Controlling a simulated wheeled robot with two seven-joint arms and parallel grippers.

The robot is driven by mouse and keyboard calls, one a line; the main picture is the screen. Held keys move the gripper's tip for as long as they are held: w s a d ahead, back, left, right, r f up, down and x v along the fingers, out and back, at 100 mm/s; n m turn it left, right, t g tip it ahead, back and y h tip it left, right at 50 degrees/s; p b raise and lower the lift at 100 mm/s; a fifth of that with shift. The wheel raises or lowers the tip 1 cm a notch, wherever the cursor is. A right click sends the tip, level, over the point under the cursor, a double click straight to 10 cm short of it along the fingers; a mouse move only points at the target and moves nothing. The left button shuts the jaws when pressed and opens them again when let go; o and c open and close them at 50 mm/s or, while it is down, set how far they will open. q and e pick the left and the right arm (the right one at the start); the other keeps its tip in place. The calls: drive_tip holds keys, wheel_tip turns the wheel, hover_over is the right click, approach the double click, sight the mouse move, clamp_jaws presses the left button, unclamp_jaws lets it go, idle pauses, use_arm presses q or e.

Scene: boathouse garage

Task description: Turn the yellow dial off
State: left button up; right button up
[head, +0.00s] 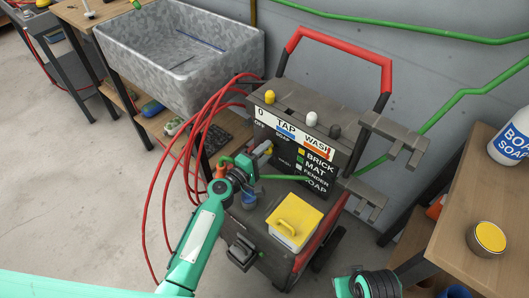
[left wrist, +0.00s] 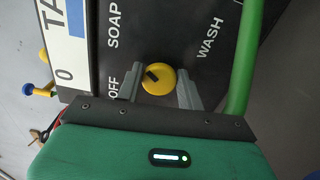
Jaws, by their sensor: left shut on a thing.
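The yellow dial (left wrist: 158,83) sits on the dark panel of the cart, among the words OFF, SOAP and WASH. In the left wrist view its black mark lies left of its middle, toward the OFF and SOAP side. My left gripper (left wrist: 160,92) has one grey finger on each side of the dial and is shut on it. In the head view my left gripper (head: 262,151) is against the cart's front panel (head: 318,165), and the dial is mostly hidden there.
Red hoses (head: 160,180) loop left of the cart. A yellow-lidded box (head: 294,226) sits low on its front. Yellow, white and dark knobs stand on its top. A metal sink (head: 180,55) is at the back left, and a wooden table (head: 480,200) at the right.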

sight(270, 119)
drive_tip(key=shift+f, duration=0.1)
idle(0.3)
use_arm(q)
drive_tip(key=o, duration=1)
drive_tip(key=shift+c, duration=0.2)
drive_tip(key=shift+r, duration=0.1)
